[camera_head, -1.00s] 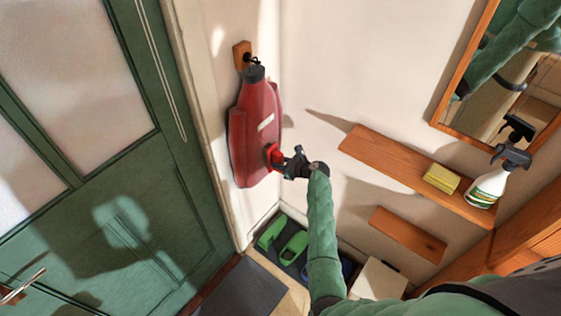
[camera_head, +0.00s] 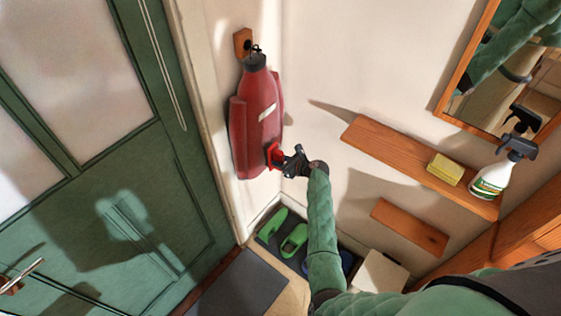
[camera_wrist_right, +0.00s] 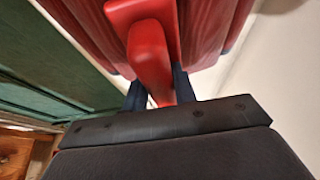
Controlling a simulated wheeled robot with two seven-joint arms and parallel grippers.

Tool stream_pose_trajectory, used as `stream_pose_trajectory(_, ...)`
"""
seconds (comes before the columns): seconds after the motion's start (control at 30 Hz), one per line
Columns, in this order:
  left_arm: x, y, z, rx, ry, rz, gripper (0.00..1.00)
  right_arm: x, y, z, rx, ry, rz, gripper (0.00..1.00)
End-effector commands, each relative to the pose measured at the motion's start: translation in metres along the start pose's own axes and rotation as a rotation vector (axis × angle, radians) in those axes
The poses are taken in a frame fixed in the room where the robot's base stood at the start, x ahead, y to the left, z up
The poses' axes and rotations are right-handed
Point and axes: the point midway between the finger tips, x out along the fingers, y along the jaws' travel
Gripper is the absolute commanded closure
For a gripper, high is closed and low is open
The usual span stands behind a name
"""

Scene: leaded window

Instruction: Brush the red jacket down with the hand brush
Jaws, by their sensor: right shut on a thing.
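The red jacket (camera_head: 257,115) hangs from a hook on a small wooden block (camera_head: 243,43) on the wall by the door. My right gripper (camera_head: 287,160) is shut on the red hand brush (camera_head: 274,155), at the lower right part of the jacket. In the right wrist view the brush's red handle (camera_wrist_right: 150,62) stands between the two dark fingers, with the jacket (camera_wrist_right: 206,35) just beyond it. The bristles are hidden, so I cannot tell whether they touch the cloth. My left gripper does not show.
A wooden shelf (camera_head: 400,160) on the right wall holds a yellow sponge (camera_head: 445,168) and a spray bottle (camera_head: 497,175). A smaller wooden shelf (camera_head: 410,227) is below. Green shoes (camera_head: 294,240) stand on the floor under the jacket. A green door (camera_head: 150,190) is at left.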

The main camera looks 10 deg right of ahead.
Motion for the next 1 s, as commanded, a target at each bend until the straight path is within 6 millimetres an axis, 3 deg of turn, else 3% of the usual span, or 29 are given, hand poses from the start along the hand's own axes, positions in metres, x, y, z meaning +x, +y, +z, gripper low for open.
stream_pose_trajectory(0.03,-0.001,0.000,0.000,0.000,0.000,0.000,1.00,0.010,0.009,0.017,0.009,-0.024,0.006,0.91)
stream_pose_trajectory(0.13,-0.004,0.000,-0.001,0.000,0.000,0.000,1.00,0.006,0.009,0.016,0.010,-0.024,0.006,0.91)
stream_pose_trajectory(0.8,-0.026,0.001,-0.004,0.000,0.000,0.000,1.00,-0.043,0.011,-0.011,0.011,-0.017,0.008,0.91)
stream_pose_trajectory(1.0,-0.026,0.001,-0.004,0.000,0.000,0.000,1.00,-0.046,0.009,-0.014,0.009,-0.016,0.007,0.91)
